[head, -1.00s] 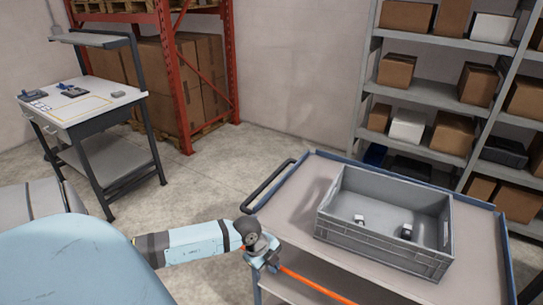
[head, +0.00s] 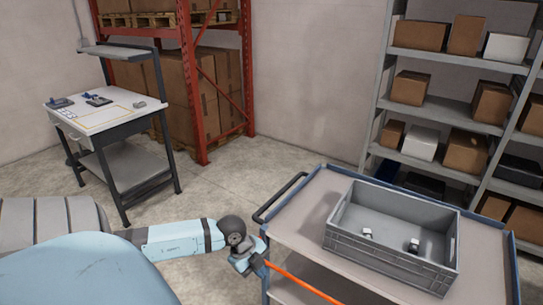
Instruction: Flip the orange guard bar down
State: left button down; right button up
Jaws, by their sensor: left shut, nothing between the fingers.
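The orange guard bar (head: 305,284) runs slantwise along the near side of the grey cart (head: 312,205), below its top edge, and leaves the picture at the bottom. My left gripper (head: 259,265) is at the bar's left end, by the cart's near left corner. Its fingers are small here and partly hidden by the wrist. They are shut with nothing held, and I cannot tell whether they touch the bar. My right gripper is not in view.
A grey crate (head: 345,243) with a few small items stands on the cart top. The cart's dark handle (head: 280,196) sticks out at its left. A workbench (head: 92,122) stands at the back left, shelves (head: 440,95) at the back right. Floor is clear between them.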

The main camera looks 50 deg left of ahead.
pick_arm(q)
jog(key=shift+s+r, duration=0.35)
jog(key=shift+s, duration=0.25)
jog(key=shift+s+r, duration=0.3)
jog(key=shift+s, duration=0.25)
jog(key=w+d+r+n+t+h, duration=0.15)
jog(key=d+n+t+h, duration=0.45)
jog(key=d, duration=1)
jog(key=s+d+f+n+t+y, duration=0.1)
jog(key=s+d+f+n+y, duration=0.4)
jog(key=d+f+n, duration=0.3)
notch_tip(320, 180, down, 3)
jog(key=shift+s+d+f+t+y, duration=0.15)
jog(key=shift+d+t+y, duration=0.15)
jog(key=shift+d+y, duration=0.4)
